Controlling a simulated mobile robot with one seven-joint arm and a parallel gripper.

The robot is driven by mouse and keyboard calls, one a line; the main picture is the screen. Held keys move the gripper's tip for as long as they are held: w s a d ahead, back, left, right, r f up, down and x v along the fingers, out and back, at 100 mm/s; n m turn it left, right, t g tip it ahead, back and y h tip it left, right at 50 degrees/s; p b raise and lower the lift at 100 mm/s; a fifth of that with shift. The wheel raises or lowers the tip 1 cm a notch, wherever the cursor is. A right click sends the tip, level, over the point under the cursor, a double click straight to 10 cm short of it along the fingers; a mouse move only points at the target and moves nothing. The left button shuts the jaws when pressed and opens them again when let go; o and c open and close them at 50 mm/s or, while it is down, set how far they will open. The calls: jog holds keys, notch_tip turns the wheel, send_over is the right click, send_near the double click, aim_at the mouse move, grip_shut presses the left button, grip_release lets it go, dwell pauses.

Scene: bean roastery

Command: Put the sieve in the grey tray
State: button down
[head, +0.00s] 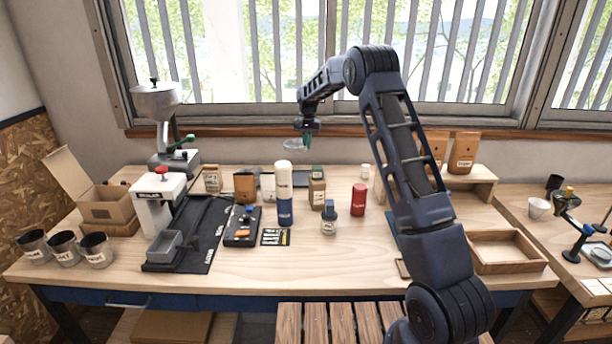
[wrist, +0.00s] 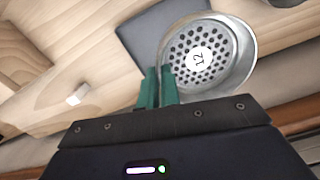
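The sieve (wrist: 205,55) is a round metal pan with a perforated base and a label reading 12. My gripper (wrist: 158,85) has its green fingers closed on the sieve's rim. In the head view, my gripper (head: 307,136) holds the sieve (head: 292,145) in the air above the back of the bench, near the window. The grey tray (head: 164,247) is a small open box at the front left of the bench, on a black mat. It looks empty and is well to the left of and below my gripper.
A tall white and blue bottle (head: 284,195), a red can (head: 358,200) and a small bottle (head: 329,220) stand mid-bench. The front middle of the bench is clear.

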notch_tip(320, 180, down, 15)
jog(key=shift+f, duration=0.1)
dwell(0.5)
jog(key=c, duration=1.6)
grip_release()
notch_tip(320, 180, up, 12)
jog(key=shift+d+r, duration=0.15)
